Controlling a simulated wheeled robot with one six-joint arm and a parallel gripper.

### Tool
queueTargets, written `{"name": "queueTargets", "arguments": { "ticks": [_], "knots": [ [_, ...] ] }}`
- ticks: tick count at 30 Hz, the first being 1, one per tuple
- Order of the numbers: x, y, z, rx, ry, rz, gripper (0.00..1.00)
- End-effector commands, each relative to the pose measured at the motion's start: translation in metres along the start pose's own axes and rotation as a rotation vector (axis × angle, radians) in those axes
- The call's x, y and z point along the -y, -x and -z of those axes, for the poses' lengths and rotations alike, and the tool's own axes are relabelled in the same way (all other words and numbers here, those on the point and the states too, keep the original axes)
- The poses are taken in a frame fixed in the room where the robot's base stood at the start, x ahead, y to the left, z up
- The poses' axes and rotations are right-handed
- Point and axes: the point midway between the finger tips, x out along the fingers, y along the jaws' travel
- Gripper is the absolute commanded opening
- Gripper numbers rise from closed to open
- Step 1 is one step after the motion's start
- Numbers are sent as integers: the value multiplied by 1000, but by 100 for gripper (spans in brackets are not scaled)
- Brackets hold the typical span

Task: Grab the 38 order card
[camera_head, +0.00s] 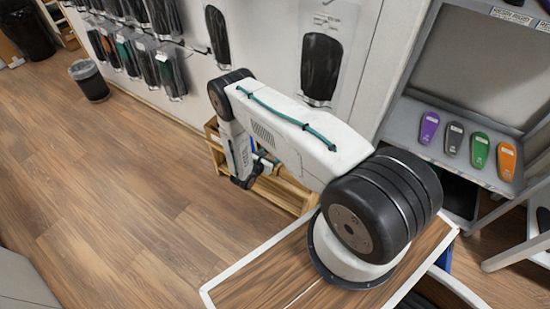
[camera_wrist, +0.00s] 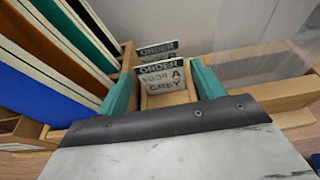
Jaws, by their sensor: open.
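Two order cards stand one behind the other in a narrow wooden slot in the wrist view. The nearer order card (camera_wrist: 165,84) has a dark "ORDER" header and faint lettering that includes "A" and "GREY". The farther order card (camera_wrist: 158,50) shows mostly its dark header above the nearer one. I cannot read the number 38 on either. My gripper (camera_wrist: 163,80) is open, its teal fingers apart on the left and right of the nearer card. Whether a finger touches the card I cannot tell. In the head view the cards are not discernible.
Blue, orange, teal and black sheets (camera_wrist: 45,75) stand close on the left in the wrist view. The wooden rack (camera_head: 285,190) stands on the floor against the wall. Several coloured insoles (camera_head: 479,150) lie on a grey shelf at right.

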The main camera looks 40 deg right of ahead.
Motion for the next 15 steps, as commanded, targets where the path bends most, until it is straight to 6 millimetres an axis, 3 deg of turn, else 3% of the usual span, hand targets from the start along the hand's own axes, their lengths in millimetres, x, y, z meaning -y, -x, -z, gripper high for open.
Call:
{"name": "queueTargets", "arguments": {
  "ticks": [4,11,12,15],
  "knots": [
    [0,-16,1,0,1,1,67],
    [0,-18,0,0,1,0,67],
    [0,-18,0,0,1,1,64],
    [0,-18,0,0,1,1,37]
  ]
}}
